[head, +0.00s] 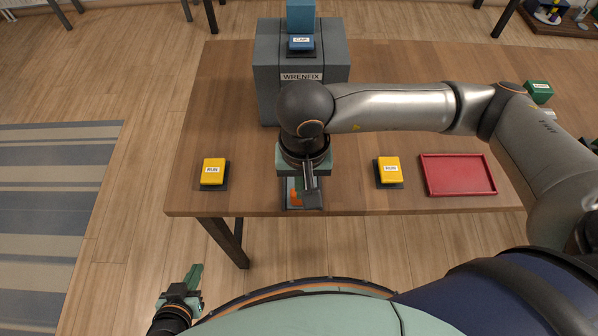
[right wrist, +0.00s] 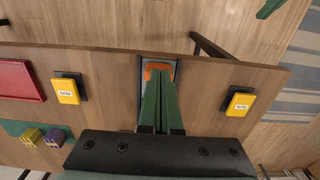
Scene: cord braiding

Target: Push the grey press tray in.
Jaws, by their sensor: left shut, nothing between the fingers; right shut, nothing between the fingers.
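The grey press (head: 290,95), labelled WRENFIX, stands at the back of the table. The grey press tray (head: 289,190) sticks out toward the table's front edge, partly hidden under my right arm. An orange piece (right wrist: 158,66) is at the tray's outer end in the right wrist view. My right gripper (right wrist: 160,72) is shut and empty, its green fingertips over the tray beside the orange piece; I cannot tell whether they touch. My left gripper (head: 196,270) is shut and empty, low in front of the table at left.
Yellow RUN buttons stand left (head: 213,171) and right (head: 388,169) of the tray. A red tray (head: 458,175) lies farther right. A blue CAP button (head: 301,43) is on the press. The wooden table (head: 210,125) is clear left of the press.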

